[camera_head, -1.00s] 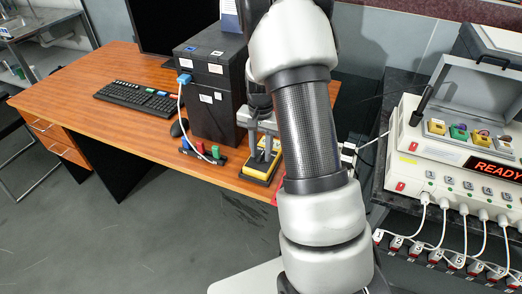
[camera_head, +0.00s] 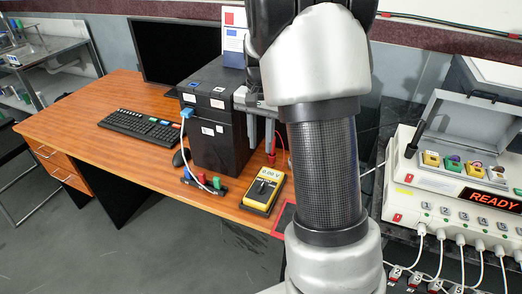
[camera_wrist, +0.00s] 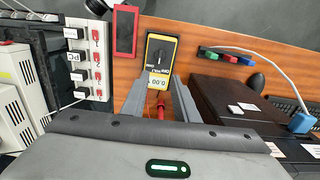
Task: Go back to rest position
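A red probe (camera_wrist: 160,106) shows between the fingers in the wrist view, lower down near the meter. My arm covers part of the right side of the head view.
A black box (camera_head: 217,125), keyboard (camera_head: 140,126), monitor (camera_head: 176,50) and small coloured blocks (camera_head: 205,183) stand on the desk (camera_head: 90,93). A white tester (camera_head: 440,180) showing READY stands at right. A red-rimmed dark pad (camera_wrist: 125,32) lies beside the meter.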

